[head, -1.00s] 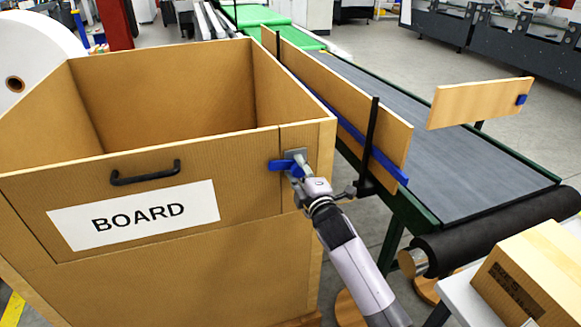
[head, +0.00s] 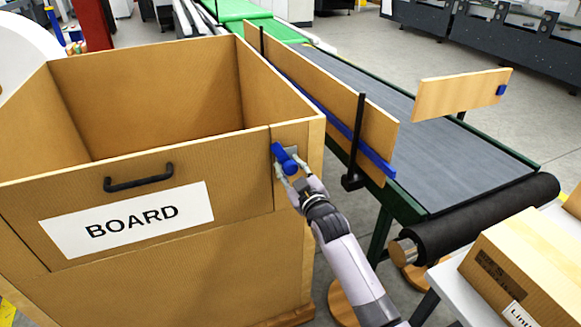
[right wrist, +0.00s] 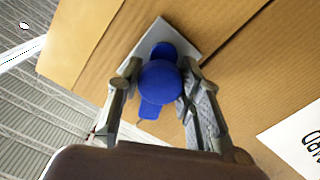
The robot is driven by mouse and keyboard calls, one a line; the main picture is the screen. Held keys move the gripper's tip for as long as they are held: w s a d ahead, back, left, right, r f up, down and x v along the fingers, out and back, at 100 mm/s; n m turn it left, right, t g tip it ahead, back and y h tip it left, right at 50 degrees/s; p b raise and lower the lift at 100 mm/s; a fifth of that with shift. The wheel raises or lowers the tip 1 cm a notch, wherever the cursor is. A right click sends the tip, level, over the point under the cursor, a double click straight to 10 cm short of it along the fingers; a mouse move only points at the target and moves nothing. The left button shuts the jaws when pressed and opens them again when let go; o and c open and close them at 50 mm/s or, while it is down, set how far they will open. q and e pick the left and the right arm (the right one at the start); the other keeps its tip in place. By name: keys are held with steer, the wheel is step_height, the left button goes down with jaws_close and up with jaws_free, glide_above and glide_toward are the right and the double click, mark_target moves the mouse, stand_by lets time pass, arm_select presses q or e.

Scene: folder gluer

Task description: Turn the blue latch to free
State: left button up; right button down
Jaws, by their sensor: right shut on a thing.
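The blue latch (head: 284,157) sits on a small grey plate at the upper right corner of the box's front, beside the drop panel. In the head view its bar now slants steeply, from upper left to lower right. In the right wrist view the latch (right wrist: 158,82) shows as a round blue knob with a bar, on the grey plate (right wrist: 190,38). My right gripper (head: 292,170) has its fingers on either side of the latch and is shut on it; the fingers also show in the right wrist view (right wrist: 155,100). My left gripper is not in view.
The large brown box (head: 180,265) has an open top, a BOARD label (head: 127,220) and a black handle (head: 138,178). A grey conveyor (head: 450,165) with upright wooden guides stands to the right. A cardboard carton (head: 520,270) sits on a white table at the lower right.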

steer(key=m, duration=0.2)
steer(key=shift+f+m, duration=0.15)
steer(key=shift+m, duration=0.15)
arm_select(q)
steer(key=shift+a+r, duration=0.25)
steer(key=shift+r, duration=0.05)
arm_select(e)
steer(key=shift+m, duration=1.3)
steer(key=c, duration=1.2)
jaws_free()
steer(key=shift+o, duration=0.6)
steer(key=v, duration=1.2)
